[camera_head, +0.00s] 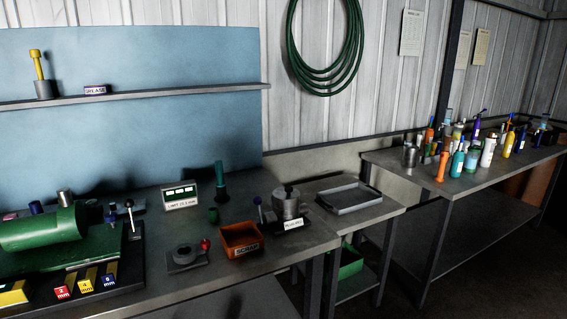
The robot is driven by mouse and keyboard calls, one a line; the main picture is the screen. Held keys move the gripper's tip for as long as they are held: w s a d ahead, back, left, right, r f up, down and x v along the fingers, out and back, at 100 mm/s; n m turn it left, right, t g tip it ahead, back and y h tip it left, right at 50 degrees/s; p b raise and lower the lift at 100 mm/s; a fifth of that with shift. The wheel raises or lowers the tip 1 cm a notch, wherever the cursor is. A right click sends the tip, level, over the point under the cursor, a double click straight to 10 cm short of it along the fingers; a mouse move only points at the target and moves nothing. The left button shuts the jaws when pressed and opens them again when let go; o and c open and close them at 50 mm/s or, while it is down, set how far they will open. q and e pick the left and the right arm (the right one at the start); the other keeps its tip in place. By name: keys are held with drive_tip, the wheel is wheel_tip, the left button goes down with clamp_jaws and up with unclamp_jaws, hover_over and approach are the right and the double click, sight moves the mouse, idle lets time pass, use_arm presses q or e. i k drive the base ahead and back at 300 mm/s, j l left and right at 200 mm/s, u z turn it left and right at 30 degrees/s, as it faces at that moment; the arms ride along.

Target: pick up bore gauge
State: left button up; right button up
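No item in view is clearly marked as the bore gauge. A yellow-handled tool (38,64) stands upright in a grey cup (43,90) at the left end of the wall shelf. A dark teal upright tool (221,183) stands at the back of the left bench. Either could be the gauge; I cannot tell. Neither of my grippers is in view.
The left bench (262,262) holds a green machine (45,228), an orange scrap bin (240,240), a small display (180,197) and a grey device (287,205). A grey tray (349,198) lies on the lower table. Several bottles crowd the right bench (400,165).

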sight(219, 164)
drive_tip(key=u, duration=1.15)
drive_tip(key=i+j+u, duration=0.2)
drive_tip(key=i, duration=0.25)
drive_tip(key=i+j+u, duration=0.2)
drive_tip(key=i, duration=0.3)
drive_tip(key=z, duration=1.3)
drive_tip(key=i+l+u, duration=0.1)
drive_tip(key=l+u, duration=0.2)
drive_tip(key=l, duration=0.3)
